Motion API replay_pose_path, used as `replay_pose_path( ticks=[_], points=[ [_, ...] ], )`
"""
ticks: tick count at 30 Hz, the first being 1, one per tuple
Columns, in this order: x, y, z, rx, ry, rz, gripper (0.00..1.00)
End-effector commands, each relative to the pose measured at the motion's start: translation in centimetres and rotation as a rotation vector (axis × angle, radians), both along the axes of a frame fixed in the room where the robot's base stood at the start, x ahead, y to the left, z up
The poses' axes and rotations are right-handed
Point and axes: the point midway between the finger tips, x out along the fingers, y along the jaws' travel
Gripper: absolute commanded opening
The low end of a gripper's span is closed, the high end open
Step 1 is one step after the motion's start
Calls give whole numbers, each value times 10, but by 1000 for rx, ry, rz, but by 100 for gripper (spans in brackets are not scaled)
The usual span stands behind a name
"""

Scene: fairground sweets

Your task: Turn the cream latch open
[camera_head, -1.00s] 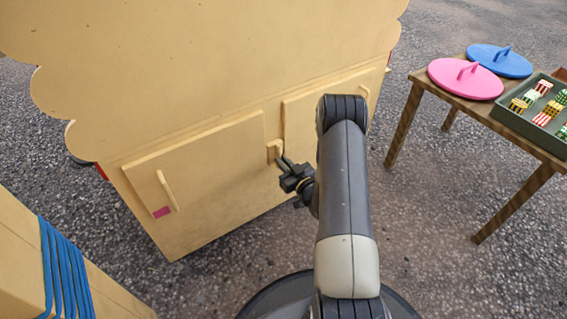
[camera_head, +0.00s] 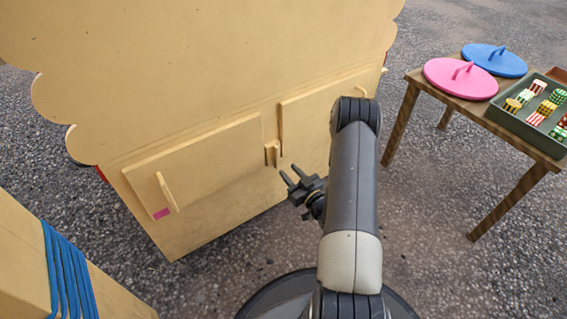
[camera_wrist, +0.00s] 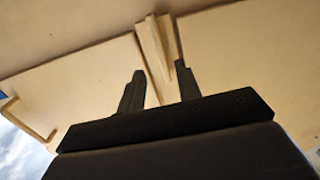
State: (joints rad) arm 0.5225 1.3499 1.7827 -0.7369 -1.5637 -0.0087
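The cream latch (camera_head: 270,154) is a small bar on the front of the cream cabinet, at the gap between the left door (camera_head: 215,165) and the right door (camera_head: 310,125). It stands about upright, along the gap. In the wrist view the latch (camera_wrist: 152,45) is a long bar lying along the gap, just beyond my fingertips. Both doors look closed. My gripper (camera_head: 290,174) is open and empty, in front of and a little below the latch, apart from it. Its two spread fingers also show in the wrist view (camera_wrist: 159,72).
A wooden table at right bears a pink lid (camera_head: 450,82), a blue lid (camera_head: 487,62) and a green tray (camera_head: 512,124) of patterned pieces. A blue-banded cream block (camera_head: 20,255) stands front left.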

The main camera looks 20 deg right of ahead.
Motion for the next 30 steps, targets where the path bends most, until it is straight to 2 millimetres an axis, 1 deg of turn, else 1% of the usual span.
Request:
replay_pose_path(
  ticks=[1,3,6,9,12,23,26,30],
  points=[
    [-11,-4,2,2,4,-4,33],
    [-24,-6,2,2,4,-4,33],
    [-37,-9,1,1,2,-3,33],
    [-45,-10,1,1,1,-1,33],
    [-49,-11,0,-1,0,0,33],
    [-49,-11,0,-1,-1,1,33],
    [-44,-9,-1,-2,-1,3,33],
    [-27,-5,-2,-4,-3,5,33]
  ],
)
